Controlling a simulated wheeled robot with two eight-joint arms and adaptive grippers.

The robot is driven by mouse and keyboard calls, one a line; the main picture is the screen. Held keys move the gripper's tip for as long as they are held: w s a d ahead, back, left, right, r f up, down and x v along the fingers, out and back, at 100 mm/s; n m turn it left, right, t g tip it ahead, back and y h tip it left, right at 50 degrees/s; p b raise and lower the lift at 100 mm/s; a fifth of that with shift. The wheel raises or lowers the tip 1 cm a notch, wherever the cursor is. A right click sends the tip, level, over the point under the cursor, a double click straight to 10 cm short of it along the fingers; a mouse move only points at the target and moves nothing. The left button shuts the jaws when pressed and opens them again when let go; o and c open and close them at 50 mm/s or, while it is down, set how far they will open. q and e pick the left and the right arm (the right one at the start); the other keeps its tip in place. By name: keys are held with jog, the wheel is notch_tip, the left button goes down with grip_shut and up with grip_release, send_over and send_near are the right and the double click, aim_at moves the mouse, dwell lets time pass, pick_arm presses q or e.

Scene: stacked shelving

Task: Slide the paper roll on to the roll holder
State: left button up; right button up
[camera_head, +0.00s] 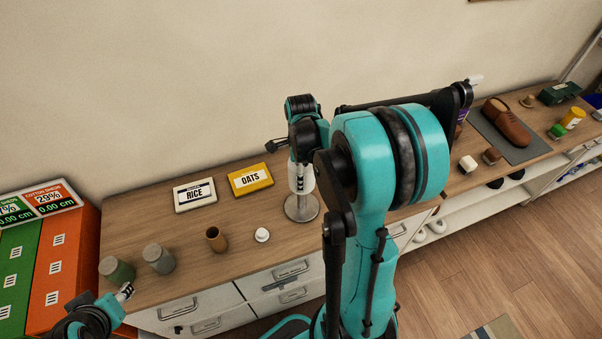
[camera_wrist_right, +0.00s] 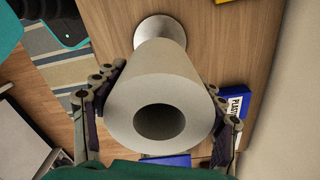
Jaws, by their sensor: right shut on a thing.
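The white paper roll (camera_wrist_right: 145,84) sits between the two fingers of my right gripper (camera_wrist_right: 160,130), which is shut on it. Its open end and dark hole face the wrist camera. In the head view the roll (camera_head: 301,180) is upright under my right gripper (camera_head: 301,152), partly hidden by it. The roll holder's round metal base (camera_head: 302,209) is directly below the roll; it also shows beyond the roll's far end in the wrist view (camera_wrist_right: 160,24). I cannot tell how far the post is inside the roll. My left gripper (camera_head: 126,291) is at the counter's front left edge.
A rice box (camera_head: 195,195) and an oats box (camera_head: 250,179) lie left of the holder. A white knob-like item (camera_head: 262,235), a brown cup (camera_head: 215,239) and two jars (camera_head: 158,259) stand along the front. My right arm hides the counter right of the holder.

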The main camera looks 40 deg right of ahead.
jog(key=shift+f+b, duration=4.65)
jog(key=shift+f, duration=0.8)
dwell(2.5)
